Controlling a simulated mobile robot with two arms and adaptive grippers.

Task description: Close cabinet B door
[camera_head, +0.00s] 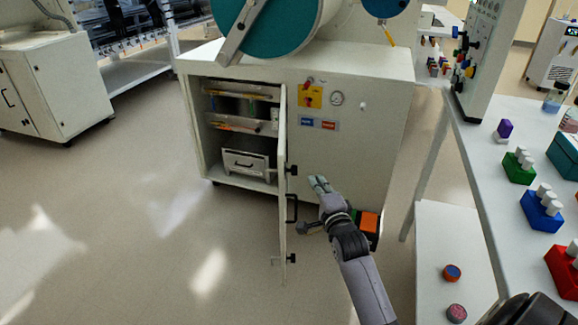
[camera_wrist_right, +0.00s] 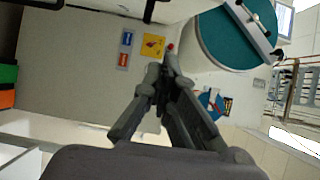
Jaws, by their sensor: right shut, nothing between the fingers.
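A white cabinet (camera_head: 374,133) stands ahead with a teal round hatch (camera_head: 275,28) on top. Its door (camera_head: 283,190) stands open, seen nearly edge-on and swung toward me. A dark handle (camera_head: 291,208) and latches show on the door. I cannot read a letter on this cabinet. My right gripper (camera_head: 319,184) is shut and empty, just right of the door and apparently apart from it. In the right wrist view the gripper (camera_wrist_right: 168,62) points at the cabinet front (camera_wrist_right: 75,60), with the teal hatch (camera_wrist_right: 218,40) behind. My left gripper is not in view.
Shelves inside hold trays and a white drawer unit (camera_head: 246,163). An orange and black box (camera_head: 366,222) sits on the floor by the cabinet's front. A white table (camera_head: 490,170) with colored blocks runs along the right. The floor (camera_head: 130,220) at left is clear.

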